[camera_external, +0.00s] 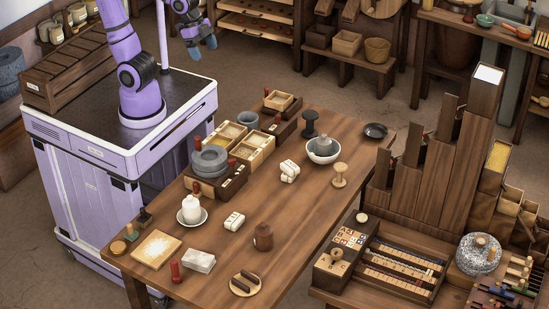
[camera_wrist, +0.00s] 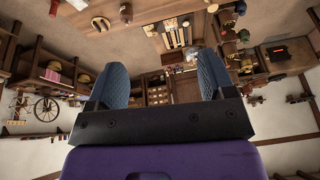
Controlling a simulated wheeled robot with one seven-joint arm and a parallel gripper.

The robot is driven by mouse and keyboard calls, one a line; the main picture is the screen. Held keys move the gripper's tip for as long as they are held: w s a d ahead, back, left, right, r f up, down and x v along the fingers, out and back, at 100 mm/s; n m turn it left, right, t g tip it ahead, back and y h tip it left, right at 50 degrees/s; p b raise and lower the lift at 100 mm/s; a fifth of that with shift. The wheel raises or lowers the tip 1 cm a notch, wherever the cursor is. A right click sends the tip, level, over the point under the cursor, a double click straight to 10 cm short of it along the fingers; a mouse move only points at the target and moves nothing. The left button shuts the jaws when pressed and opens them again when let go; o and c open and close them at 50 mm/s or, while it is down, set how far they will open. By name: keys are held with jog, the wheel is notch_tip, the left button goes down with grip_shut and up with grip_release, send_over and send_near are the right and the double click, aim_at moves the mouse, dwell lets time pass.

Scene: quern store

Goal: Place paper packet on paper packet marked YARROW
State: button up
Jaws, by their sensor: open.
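Several pale packets lie on the wooden table (camera_external: 315,215), and I cannot read any marking on them. One wrapped bundle (camera_external: 290,171) lies near the middle by the white bowl. A similar bundle (camera_external: 234,221) lies nearer the front, right of the white saucer. A flatter whitish block (camera_external: 199,260), possibly also a packet, lies at the front. I cannot tell which is YARROW. My gripper (camera_external: 202,46) is raised at the top left, beyond the table, apart from all the packets. In the wrist view my gripper (camera_wrist: 160,70) is open, with nothing between its blue fingers.
A brown jug (camera_external: 263,237), a saucer with a white jar (camera_external: 191,212), a pale board (camera_external: 157,248) and a red-handled stamp (camera_external: 176,271) stand around the packets. Stacked grey stones (camera_external: 209,161) and wooden boxes line the left edge. Bare tabletop shows between the bundles.

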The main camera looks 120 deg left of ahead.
jog(key=s+d+r+n+t, duration=0.1)
jog(key=s+d, duration=0.1)
jog(key=s, duration=0.8)
jog(key=shift+s, duration=0.15)
